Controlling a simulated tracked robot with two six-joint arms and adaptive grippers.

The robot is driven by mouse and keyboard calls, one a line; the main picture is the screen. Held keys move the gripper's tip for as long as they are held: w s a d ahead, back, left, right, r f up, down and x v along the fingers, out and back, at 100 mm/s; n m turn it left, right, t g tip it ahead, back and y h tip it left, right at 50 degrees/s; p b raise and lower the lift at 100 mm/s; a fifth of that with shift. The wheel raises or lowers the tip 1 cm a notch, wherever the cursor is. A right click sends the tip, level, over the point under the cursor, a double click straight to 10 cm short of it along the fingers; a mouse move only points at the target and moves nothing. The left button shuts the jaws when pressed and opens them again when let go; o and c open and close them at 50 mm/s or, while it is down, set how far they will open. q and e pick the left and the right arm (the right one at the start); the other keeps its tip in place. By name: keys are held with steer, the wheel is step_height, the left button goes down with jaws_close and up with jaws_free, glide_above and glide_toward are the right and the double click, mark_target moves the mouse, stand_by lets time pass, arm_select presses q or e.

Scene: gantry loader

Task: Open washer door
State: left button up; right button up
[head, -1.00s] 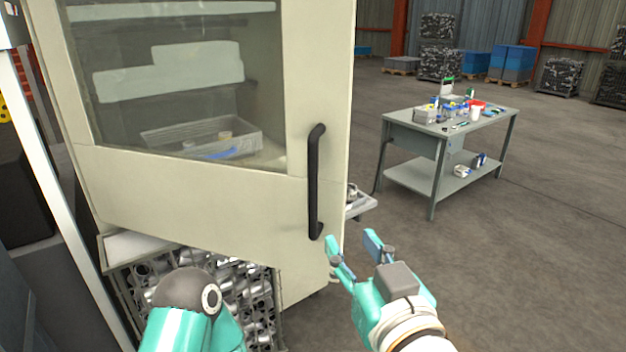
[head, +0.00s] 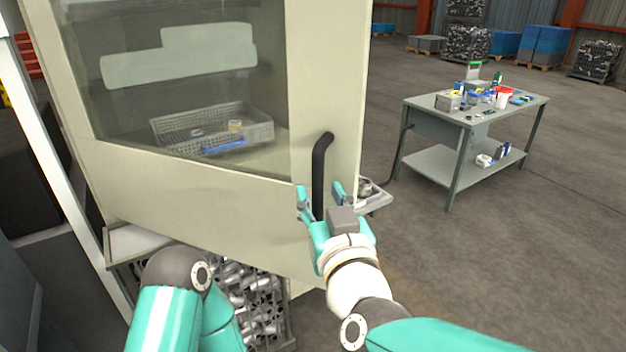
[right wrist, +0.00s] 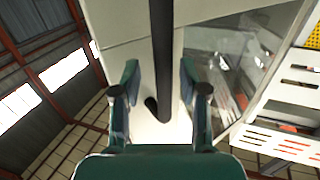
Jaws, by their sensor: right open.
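The washer door (head: 200,205) is a large cream panel with a window, and it looks closed. Its black vertical bar handle (head: 320,165) is near the door's right edge. My right gripper (head: 321,196) is open, with one finger on each side of the handle's lower part. In the right wrist view the handle (right wrist: 161,60) runs between the two open fingers (right wrist: 160,100), with a gap on both sides. The handle's lower end is partly hidden behind my right gripper in the head view. My left gripper is not visible.
Behind the window is a grey basket (head: 215,130) with small parts and a blue item. A crate of metal parts (head: 255,300) stands below the door. A grey workbench (head: 420,160) with tools is at the right, with open floor (head: 500,270) before it.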

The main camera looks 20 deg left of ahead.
steer(key=shift+w+a, duration=0.4)
steer(key=shift+w, duration=0.05)
steer(key=shift+s, duration=0.1)
jaws_close()
